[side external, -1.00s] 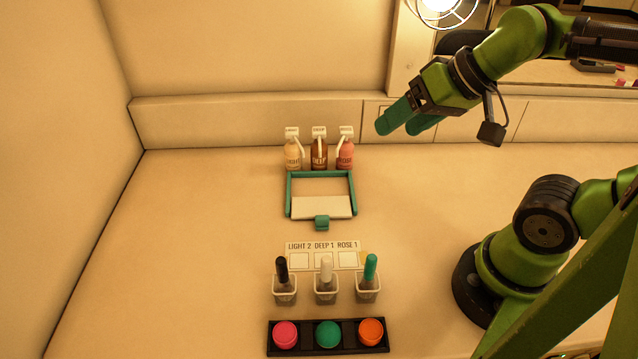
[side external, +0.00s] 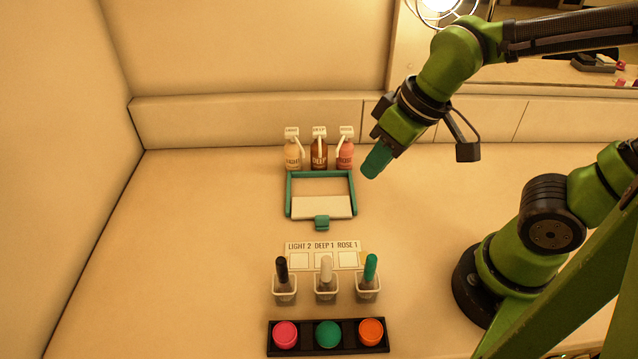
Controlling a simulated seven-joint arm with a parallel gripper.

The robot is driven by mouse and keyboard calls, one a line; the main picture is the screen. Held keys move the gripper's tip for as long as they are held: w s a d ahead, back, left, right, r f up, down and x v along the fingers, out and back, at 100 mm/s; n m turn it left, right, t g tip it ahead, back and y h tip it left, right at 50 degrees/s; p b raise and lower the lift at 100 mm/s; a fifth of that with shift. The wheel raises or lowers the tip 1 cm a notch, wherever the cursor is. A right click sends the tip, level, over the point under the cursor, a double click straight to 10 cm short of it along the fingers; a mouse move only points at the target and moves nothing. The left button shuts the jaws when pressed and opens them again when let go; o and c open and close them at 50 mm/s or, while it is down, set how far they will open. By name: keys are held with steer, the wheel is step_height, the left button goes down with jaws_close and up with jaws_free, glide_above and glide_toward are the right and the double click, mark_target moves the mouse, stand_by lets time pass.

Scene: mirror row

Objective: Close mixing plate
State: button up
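The mixing plate is a teal frame (side external: 352,190) lying on the table in front of the pump bottles. A white panel (side external: 320,207) fills the frame's near part, and a teal tab (side external: 322,223) sticks out at its near edge. Beyond the panel, the frame's inside looks table-coloured. My gripper (side external: 376,162) is above and to the right of the frame, tilted down to the left and apart from everything. Its teal fingers line up in this view, so the gap between them is hidden. Nothing is visible in its grip.
Three pump bottles (side external: 319,153) stand just behind the frame. A card (side external: 323,256) reads LIGHT 2, DEEP 1, ROSE 1. Three cups (side external: 326,290) hold upright tools with black, white and teal handles. A black tray (side external: 301,348) holds pink, green and orange pots. Table left is clear.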

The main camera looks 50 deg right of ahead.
steer(key=a+f+n+h, duration=0.1)
steer(key=a+f+n, duration=0.1)
steer(key=n, duration=0.2)
steer(key=a+f+n+g+h, duration=0.1)
steer(key=a+f+n, duration=0.1)
steer(key=n, duration=0.3)
steer(key=a+f+n+g+h, duration=0.1)
steer(key=a+f+n, duration=0.1)
steer(key=n, duration=0.3)
steer(key=shift+a+f, duration=0.3)
steer(key=shift+a, duration=0.2)
jaws_close()
steer(key=n+h, duration=0.2)
steer(key=n, duration=1)
glide_toward(323, 227)
steer(key=shift+t, duration=0.4)
steer(key=s+f, duration=0.1)
steer(key=s+a+f, duration=0.1)
steer(key=f, duration=0.2)
steer(key=shift+s+a+f, duration=0.1)
steer(key=shift+s+a, duration=0.25)
steer(key=shift+s, duration=0.05)
steer(key=shift+w+d+f, duration=0.15)
steer(key=shift+w+d, duration=0.95)
steer(key=shift+w, duration=0.15)
steer(key=shift+w+d, duration=0.3)
